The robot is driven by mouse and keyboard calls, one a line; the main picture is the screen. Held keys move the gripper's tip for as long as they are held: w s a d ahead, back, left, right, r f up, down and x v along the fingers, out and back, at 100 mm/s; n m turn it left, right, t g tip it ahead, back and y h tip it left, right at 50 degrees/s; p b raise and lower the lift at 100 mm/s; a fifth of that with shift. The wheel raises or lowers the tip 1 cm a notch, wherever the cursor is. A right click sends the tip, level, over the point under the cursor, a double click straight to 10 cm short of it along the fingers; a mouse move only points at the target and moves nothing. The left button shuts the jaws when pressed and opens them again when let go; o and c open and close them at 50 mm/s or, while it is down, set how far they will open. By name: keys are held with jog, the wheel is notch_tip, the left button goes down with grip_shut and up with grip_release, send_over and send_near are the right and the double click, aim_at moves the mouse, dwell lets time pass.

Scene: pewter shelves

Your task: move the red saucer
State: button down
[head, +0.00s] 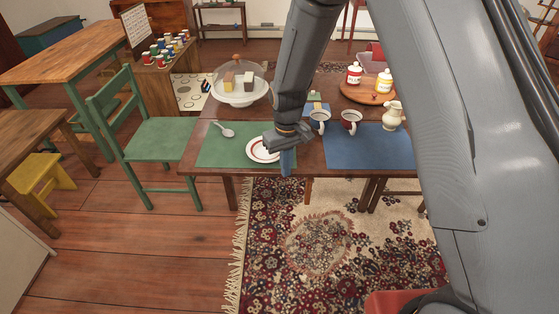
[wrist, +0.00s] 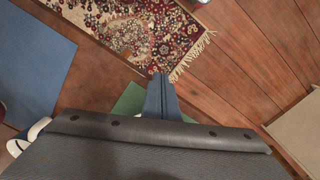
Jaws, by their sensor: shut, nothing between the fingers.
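The saucer (head: 262,149), white with a red ring, lies on the green placemat (head: 222,150) near the table's front edge. My gripper (head: 287,163) is just right of the saucer in the head view and covers part of its right side. In that view I cannot tell whether it touches the saucer. In the wrist view my blue-grey fingers (wrist: 161,96) are together with nothing between them, over the green mat's edge. The saucer is not clearly seen in the wrist view.
A spoon (head: 224,130) lies on the green mat. A glass-domed cake stand (head: 240,99) is behind it. Two mugs (head: 319,120) and a jug (head: 393,115) stand by the blue placemat (head: 368,152). A green chair (head: 155,140) is left of the table.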

notch_tip(320, 180, up, 9)
jog(key=b, duration=0.2)
jog(key=s+d+r+m, duration=0.2)
jog(key=s+d, duration=0.7)
jog(key=s, duration=0.1)
jog(key=s+d+r+m, duration=0.3)
jog(key=s+d, duration=0.6)
jog(key=s, duration=0.1)
jog(key=shift+s+r+m, duration=0.2)
jog(key=shift+m, duration=0.1)
